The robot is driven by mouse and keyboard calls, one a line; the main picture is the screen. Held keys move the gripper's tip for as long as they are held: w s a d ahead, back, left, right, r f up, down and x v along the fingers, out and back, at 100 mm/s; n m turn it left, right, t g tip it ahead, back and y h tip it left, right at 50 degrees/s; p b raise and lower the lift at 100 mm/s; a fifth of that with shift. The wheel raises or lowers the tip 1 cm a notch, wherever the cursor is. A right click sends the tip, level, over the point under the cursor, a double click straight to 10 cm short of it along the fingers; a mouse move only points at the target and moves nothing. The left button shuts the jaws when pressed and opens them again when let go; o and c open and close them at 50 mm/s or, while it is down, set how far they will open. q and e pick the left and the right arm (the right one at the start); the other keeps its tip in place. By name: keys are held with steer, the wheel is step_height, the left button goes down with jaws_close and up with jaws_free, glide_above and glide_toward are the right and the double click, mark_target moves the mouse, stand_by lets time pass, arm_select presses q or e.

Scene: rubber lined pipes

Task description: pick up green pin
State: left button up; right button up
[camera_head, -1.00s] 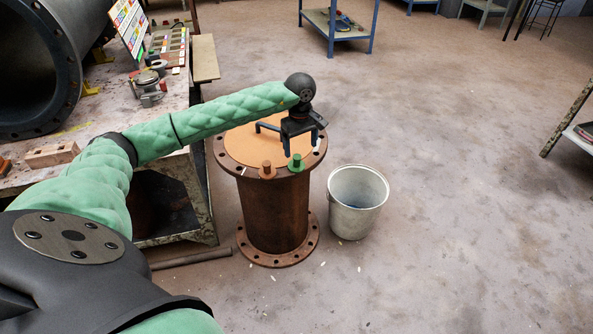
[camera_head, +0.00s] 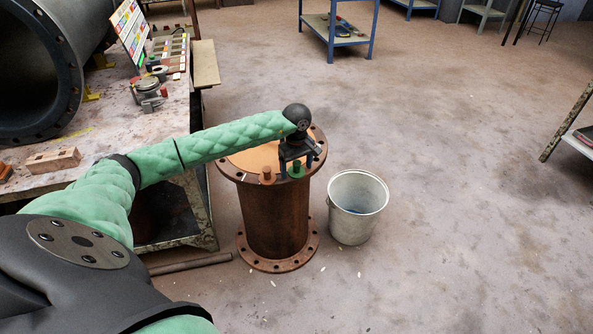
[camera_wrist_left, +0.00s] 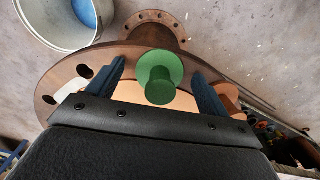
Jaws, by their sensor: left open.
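The green pin (camera_head: 296,171) stands upright at the near rim of the rusty flanged pipe (camera_head: 275,215). My left gripper (camera_head: 296,176) is right over that rim, with its fingers around the pin's position. In the left wrist view the green pin (camera_wrist_left: 160,76) shows between the two dark blue fingers of my left gripper (camera_wrist_left: 162,80), with a gap on each side. The fingers are open and hold nothing. An orange pin (camera_head: 267,174) stands on the rim just left of the green one; it also shows beside the right finger in the wrist view (camera_wrist_left: 228,97). My right gripper is not seen.
A metal bucket (camera_head: 357,207) stands on the floor right of the pipe.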

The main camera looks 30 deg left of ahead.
arm_select(q)
steer(key=shift+c, duration=0.5)
steer(key=c, duration=1)
steer(key=shift+c, duration=0.2)
